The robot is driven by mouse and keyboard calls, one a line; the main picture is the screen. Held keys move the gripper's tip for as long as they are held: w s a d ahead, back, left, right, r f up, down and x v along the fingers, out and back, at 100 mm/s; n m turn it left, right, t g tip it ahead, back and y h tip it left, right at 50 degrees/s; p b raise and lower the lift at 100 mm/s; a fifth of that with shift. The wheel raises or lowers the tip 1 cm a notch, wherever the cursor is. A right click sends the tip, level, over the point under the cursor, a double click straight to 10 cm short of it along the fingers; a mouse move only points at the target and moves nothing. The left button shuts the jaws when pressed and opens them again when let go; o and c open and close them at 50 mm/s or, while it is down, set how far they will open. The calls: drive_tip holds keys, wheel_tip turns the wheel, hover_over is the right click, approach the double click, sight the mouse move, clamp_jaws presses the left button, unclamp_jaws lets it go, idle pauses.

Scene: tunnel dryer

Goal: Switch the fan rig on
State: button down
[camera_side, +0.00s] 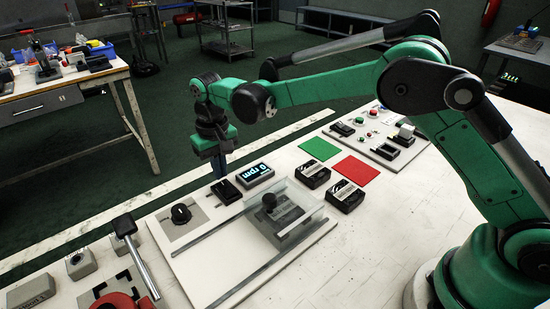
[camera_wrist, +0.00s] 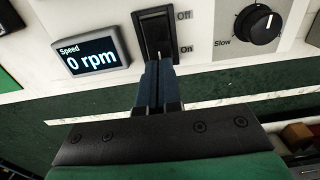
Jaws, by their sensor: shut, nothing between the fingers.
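The black rocker switch (camera_wrist: 154,28) is in the wrist view, with "Off" printed beside its far end and "On" beside its near end. It also shows in the side view (camera_side: 226,192) on the white rig board. My gripper (camera_wrist: 160,68) is shut and empty, its blue fingertips at the "On" end of the rocker; I cannot tell whether they touch it. In the side view my gripper (camera_side: 218,174) points down just behind the switch. The speed display (camera_wrist: 90,53) reads 0 rpm and also shows in the side view (camera_side: 255,174). The fingers hide part of the switch.
A black dial (camera_wrist: 257,24) marked "Slow" is beside the switch. Black boxes (camera_side: 313,175), a green mat (camera_side: 319,149) and a red mat (camera_side: 355,170) lie to the right.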

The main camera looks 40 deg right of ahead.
sight(223, 184)
drive_tip(key=shift+f, duration=1.1)
idle(0.3)
drive_tip(key=shift+r, duration=3.55)
drive_tip(key=shift+d+r, duration=0.1)
drive_tip(key=shift+r, duration=0.05)
drive_tip(key=s+d+r+t, duration=0.4)
drive_tip(key=s+d+r, duration=0.3)
drive_tip(key=s, duration=0.1)
drive_tip(key=s+d+f+t, duration=0.3)
drive_tip(key=s+d, duration=0.1)
drive_tip(key=s, duration=0.5)
drive_tip(key=shift+s+d, duration=0.15)
drive_tip(key=shift+s, duration=0.05)
